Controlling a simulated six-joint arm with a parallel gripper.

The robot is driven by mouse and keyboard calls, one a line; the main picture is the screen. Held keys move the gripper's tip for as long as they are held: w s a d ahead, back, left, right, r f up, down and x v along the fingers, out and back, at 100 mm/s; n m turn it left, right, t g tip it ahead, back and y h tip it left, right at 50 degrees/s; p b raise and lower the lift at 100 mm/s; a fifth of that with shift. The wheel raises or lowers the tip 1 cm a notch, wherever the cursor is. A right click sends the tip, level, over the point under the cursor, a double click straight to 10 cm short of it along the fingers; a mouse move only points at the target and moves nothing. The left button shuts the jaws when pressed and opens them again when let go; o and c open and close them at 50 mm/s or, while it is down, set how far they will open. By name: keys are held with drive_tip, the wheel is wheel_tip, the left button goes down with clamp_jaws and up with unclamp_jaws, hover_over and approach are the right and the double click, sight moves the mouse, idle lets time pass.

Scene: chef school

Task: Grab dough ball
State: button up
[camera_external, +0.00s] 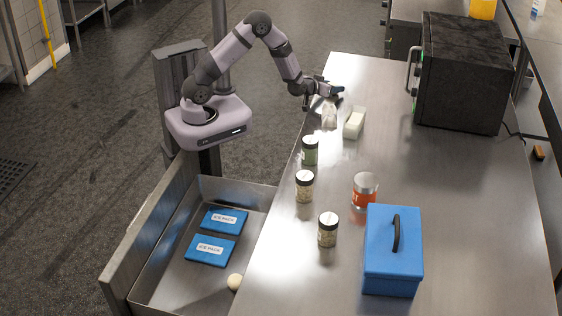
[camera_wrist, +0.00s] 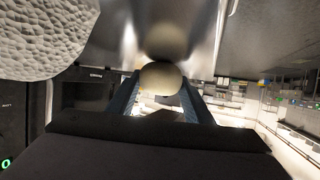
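In the wrist view a pale, smooth dough ball (camera_wrist: 160,79) sits between the two fingers of my gripper (camera_wrist: 160,85). The fingers lie close along both sides of it; whether they press on it is not clear. A blurred pale shape, like its reflection, shows just above it on the metal surface. In the external view my gripper (camera_external: 328,92) is low over the far left part of the steel table, with a pale shape just below it. Another pale ball (camera_external: 235,282) lies in the open drawer (camera_external: 180,275), far from my gripper.
A white block (camera_external: 354,123) lies close to the right of my gripper. Several jars (camera_external: 304,186) and a blue box (camera_external: 392,250) stand nearer. A black oven (camera_external: 462,75) stands at the back right. Blue ice packs (camera_external: 211,249) lie in the drawer.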

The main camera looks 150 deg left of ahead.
drive_tip(key=shift+r, duration=0.15)
drive_tip(key=shift+c, duration=0.5)
wheel_tip(320, 180, up, 10)
drive_tip(key=shift+f, duration=0.1)
